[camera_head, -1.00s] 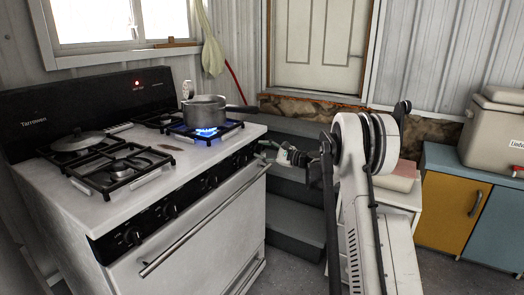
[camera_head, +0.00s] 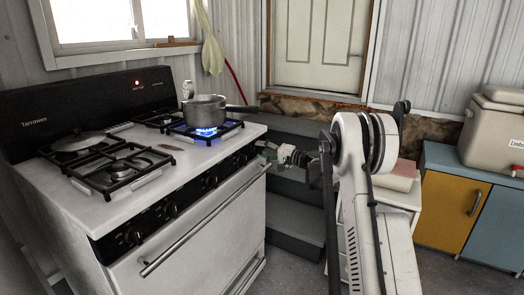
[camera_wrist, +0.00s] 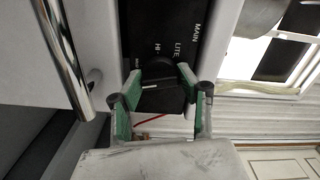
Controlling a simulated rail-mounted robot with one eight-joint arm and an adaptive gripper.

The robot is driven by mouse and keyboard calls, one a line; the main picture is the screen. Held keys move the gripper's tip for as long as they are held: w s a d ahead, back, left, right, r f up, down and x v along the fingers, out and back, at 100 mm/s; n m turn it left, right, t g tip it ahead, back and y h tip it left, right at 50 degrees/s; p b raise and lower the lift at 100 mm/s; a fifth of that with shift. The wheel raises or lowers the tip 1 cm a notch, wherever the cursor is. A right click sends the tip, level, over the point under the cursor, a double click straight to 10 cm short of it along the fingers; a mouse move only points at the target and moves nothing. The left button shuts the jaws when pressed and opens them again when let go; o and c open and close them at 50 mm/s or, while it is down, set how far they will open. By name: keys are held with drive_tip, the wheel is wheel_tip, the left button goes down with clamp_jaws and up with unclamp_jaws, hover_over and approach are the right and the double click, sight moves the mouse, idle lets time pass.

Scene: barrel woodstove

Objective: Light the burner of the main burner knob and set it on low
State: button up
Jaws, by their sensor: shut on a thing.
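The main burner knob (camera_wrist: 162,82) is black with a white pointer line, in the wrist view. The labels MAIN, LITE and HI show on the black panel (camera_wrist: 185,42) beside it. My gripper (camera_wrist: 160,98) is shut on the knob, with one green-sided finger on each side. In the head view my gripper (camera_head: 263,149) is at the right end of the stove's front panel, and the knob is hidden there. A blue flame (camera_head: 206,131) burns under a grey pot (camera_head: 204,108) on the front right burner.
The white stove (camera_head: 90,195) has several other knobs along its front and an oven handle (camera_head: 205,222) below. Dark steps (camera_head: 296,205) and a white cabinet (camera_head: 405,197) stand to the right.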

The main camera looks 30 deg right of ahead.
drive_tip(key=n, duration=0.7)
idle(0.6)
drive_tip(key=o, duration=1.1)
drive_tip(key=shift+o, duration=0.2)
drive_tip(key=v, duration=1.2)
